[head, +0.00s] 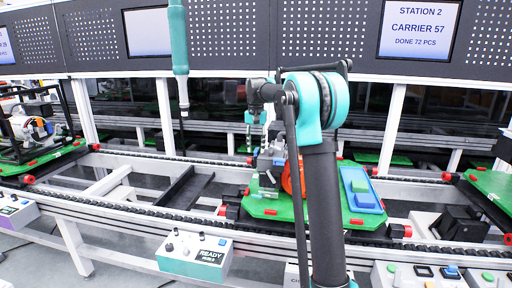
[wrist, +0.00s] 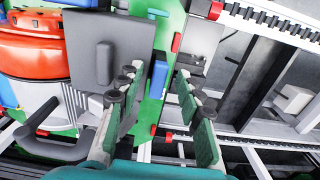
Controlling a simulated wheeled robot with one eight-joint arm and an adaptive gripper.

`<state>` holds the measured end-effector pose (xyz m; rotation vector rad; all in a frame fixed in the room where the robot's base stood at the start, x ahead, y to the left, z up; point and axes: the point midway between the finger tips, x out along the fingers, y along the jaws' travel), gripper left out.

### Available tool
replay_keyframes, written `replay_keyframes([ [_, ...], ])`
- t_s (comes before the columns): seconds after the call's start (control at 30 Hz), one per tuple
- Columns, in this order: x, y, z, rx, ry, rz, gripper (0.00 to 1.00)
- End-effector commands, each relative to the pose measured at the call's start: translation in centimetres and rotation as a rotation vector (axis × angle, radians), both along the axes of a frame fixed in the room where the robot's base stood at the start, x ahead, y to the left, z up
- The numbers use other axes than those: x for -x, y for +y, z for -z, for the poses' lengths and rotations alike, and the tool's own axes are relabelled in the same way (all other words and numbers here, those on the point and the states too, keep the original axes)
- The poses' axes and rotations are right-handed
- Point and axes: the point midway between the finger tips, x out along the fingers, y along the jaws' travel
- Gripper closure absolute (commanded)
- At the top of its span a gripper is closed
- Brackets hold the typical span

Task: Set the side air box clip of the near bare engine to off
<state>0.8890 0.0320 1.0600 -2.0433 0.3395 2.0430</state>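The near bare engine (head: 268,172) sits on a green pallet (head: 285,212), partly hidden behind my arm. In the wrist view its dark grey air box (wrist: 135,35) is at upper left, with a raised grey bar (wrist: 104,62) on its face. A small blue piece (wrist: 158,78) is at the box's right side; I cannot tell whether it is the side clip, or its setting. My gripper (wrist: 158,105) is open and empty, its left finger overlapping the box's lower edge in view and its right finger apart. In the head view my gripper (head: 257,135) is above the engine.
A blue tray (head: 377,207) is on the pallet's right part. A teal hanging tool (head: 178,45) is left of my arm. A control box (head: 195,255) labelled READY is on the near rail. Another loaded pallet (head: 40,160) is at far left. The conveyor between the pallets is open.

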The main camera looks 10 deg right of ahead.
Motion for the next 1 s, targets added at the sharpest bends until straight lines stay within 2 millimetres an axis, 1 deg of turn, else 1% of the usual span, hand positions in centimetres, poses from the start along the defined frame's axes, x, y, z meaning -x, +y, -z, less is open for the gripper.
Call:
replay_keyframes([
  [0.17, 0.0, 0.0, -0.6, 0.000, 0.000, 0.000, 0.64],
  [0.27, 0.0, 0.0, -1.8, 0.000, 0.000, 0.000, 0.64],
  [0.37, 0.0, 0.0, -3.7, 0.000, 0.000, 0.000, 0.64],
  [0.5, 0.0, 0.0, -6.7, 0.000, 0.000, 0.000, 0.64],
  [0.7, 0.0, 0.0, -10.1, 0.000, 0.000, 0.000, 0.64],
  [0.83, 0.0, 0.0, -11.4, 0.000, 0.000, 0.000, 0.64],
  [1.0, 0.0, 0.0, -12.0, 0.000, 0.000, 0.000, 0.64],
])
